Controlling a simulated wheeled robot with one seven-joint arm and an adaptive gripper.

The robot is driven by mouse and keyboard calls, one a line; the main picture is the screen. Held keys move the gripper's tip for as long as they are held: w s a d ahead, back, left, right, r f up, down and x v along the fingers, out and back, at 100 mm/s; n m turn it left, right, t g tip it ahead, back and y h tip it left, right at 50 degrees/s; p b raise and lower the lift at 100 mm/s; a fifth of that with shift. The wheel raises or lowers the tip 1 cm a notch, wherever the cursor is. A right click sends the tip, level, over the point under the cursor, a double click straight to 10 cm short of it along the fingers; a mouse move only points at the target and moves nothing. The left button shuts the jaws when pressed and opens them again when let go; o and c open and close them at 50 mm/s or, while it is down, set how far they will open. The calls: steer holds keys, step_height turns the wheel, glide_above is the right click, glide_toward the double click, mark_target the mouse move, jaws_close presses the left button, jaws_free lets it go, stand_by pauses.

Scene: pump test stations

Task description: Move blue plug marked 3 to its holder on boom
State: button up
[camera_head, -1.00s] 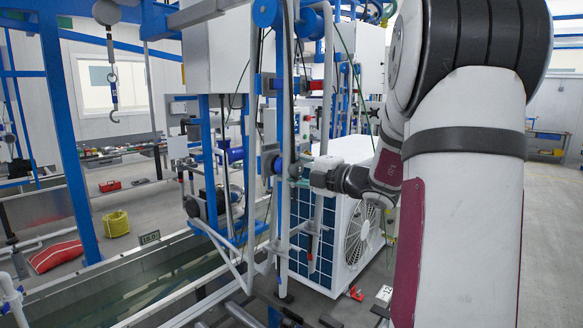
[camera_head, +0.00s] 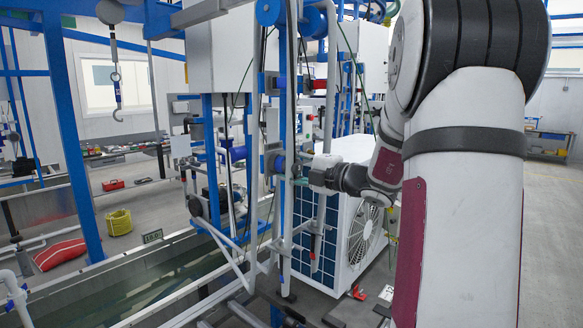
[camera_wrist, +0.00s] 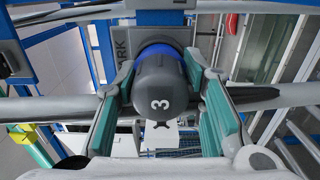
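The plug marked 3 (camera_wrist: 158,93) shows in the wrist view as a dark grey round cap with a white 3. A blue ring (camera_wrist: 160,51) shows behind the cap. It sits in front of a grey plate (camera_wrist: 122,41) with lettering that ends in "ARK"; whether it is seated there is hidden. My gripper (camera_wrist: 159,62) has one teal-padded finger on each side of the plug, the tips close to its sides. Contact is not clear. In the head view my gripper (camera_head: 306,178) is beside the upright posts; the plug cannot be made out there.
A grey pipe (camera_wrist: 52,108) crosses behind my fingers in the wrist view. In the head view a blue and grey frame (camera_head: 283,230) stands close to my gripper, and a white fan unit (camera_head: 362,235) stands below it. A water trough (camera_head: 130,290) lies at the lower left.

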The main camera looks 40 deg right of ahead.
steer(key=o, duration=0.5)
steer(key=shift+c, duration=0.2)
steer(key=s+d, duration=0.1)
steer(key=s, duration=1.1)
steer(key=shift+d, duration=0.35)
